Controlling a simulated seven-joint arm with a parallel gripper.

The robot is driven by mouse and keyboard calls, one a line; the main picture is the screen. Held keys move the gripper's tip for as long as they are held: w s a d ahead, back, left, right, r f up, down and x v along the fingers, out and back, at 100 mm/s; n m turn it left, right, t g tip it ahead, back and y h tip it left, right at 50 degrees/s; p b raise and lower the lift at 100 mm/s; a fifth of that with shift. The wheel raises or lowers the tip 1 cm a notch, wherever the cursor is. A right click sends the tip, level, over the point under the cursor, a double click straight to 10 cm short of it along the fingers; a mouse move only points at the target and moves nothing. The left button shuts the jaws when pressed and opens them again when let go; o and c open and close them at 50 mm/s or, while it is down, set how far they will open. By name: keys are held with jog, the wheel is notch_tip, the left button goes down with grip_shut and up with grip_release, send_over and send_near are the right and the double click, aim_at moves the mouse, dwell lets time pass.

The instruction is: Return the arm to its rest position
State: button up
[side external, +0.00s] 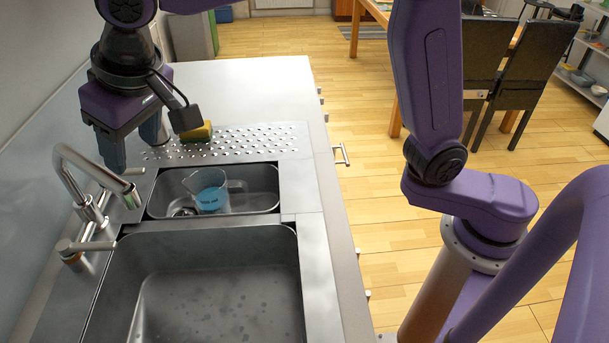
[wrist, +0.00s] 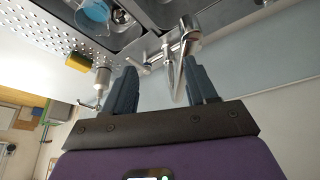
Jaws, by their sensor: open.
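My gripper (side external: 138,147) is purple and black with dark grey fingers. In the side view it hangs at the upper left, above the counter behind the sink and near the wall. In the wrist view my gripper (wrist: 164,88) shows both fingers spread apart with nothing held between them. My purple arm runs along the top of the side view and down its right side.
A metal faucet (side external: 92,196) stands close to my fingers; the faucet (wrist: 184,46) also shows beyond them. A beaker with blue liquid (side external: 210,190) is in the small sink basin (side external: 255,190). A yellow-green sponge (side external: 198,133) lies by the perforated drainboard (side external: 250,140). The large basin (side external: 210,290) is empty.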

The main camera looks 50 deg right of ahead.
jog(key=s+d+f+n+g, duration=0.1)
jog(key=s+d+f+n, duration=0.2)
jog(key=s+d, duration=0.5)
jog(key=s+d+f+n+g, duration=0.1)
jog(key=s+d+f+n, duration=0.2)
jog(key=d, duration=1)
jog(key=s+d+f+n+g, duration=0.2)
jog(key=s+d+f, duration=0.4)
jog(key=s+d, duration=0.4)
jog(key=s, duration=0.4)
jog(key=shift+d+f+n+h, duration=0.25)
jog(key=shift+d+n+h, duration=0.05)
jog(key=shift+n+h, duration=0.1)
